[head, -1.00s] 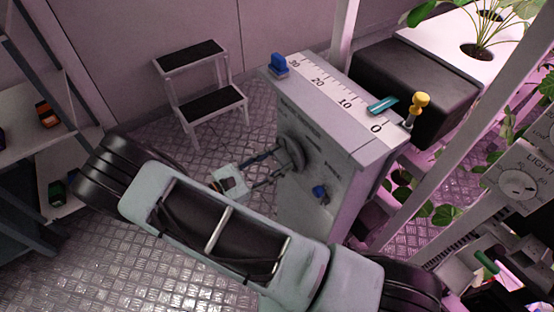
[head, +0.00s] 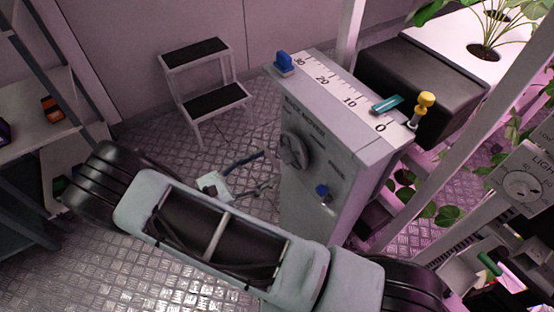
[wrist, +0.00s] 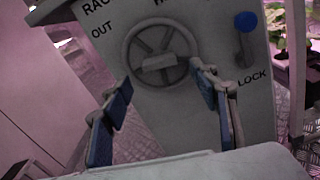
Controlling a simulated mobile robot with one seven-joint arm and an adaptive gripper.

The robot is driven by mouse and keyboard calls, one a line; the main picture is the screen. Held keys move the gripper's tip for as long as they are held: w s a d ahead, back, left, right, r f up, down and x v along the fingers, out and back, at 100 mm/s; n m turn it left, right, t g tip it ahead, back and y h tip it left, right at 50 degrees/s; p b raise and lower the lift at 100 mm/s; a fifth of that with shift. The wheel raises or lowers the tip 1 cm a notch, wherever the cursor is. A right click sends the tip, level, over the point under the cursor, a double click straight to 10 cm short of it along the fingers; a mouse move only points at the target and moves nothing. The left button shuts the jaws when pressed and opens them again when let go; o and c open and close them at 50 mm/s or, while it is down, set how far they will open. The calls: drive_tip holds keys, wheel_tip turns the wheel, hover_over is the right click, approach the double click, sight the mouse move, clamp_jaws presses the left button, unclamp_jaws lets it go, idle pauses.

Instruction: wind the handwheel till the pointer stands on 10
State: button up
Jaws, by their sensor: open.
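The grey handwheel (head: 293,150) is on the front face of a grey box; it also shows in the wrist view (wrist: 160,62), with spokes and a raised hub. The teal pointer (head: 387,104) on the scale (head: 335,88) on the box top stands between 0 and 10. My gripper (head: 267,169) is open and empty, facing the handwheel, with a gap between it and the wheel. In the wrist view its fingers (wrist: 162,74) are spread to either side below the wheel. A blue-knobbed lever (wrist: 246,22) is right of the wheel, knob up, above the word LOCK.
A blue piece (head: 283,66) stands at the scale's 30 end and a yellow knob (head: 426,103) by the 0 end. A step stool (head: 205,90) stands behind left. Shelves (head: 45,115) are at left; a rack post (head: 465,125) and plants are at right.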

drive_tip(key=v, duration=0.6)
drive_tip(key=shift+s+a, duration=0.2)
drive_tip(key=shift+a, duration=0.05)
drive_tip(key=shift+c, duration=0.6)
drive_tip(key=shift+c, duration=1.2)
drive_tip(key=shift+f+m+b, duration=0.15)
drive_tip(key=shift+m+b, duration=0.25)
drive_tip(key=shift+b, duration=0.05)
drive_tip(key=shift+c, duration=1.2)
drive_tip(key=shift+w+f+m+b, duration=0.1)
drive_tip(key=shift+m+b, duration=0.5)
drive_tip(key=shift+m, duration=0.2)
drive_tip(key=shift+c, duration=1)
drive_tip(key=m+b, duration=1)
drive_tip(key=m, duration=0.6)
approach(291, 153)
drive_tip(key=x, duration=0.7)
drive_tip(key=shift+w+a+f, duration=0.15)
drive_tip(key=shift+f, duration=0.1)
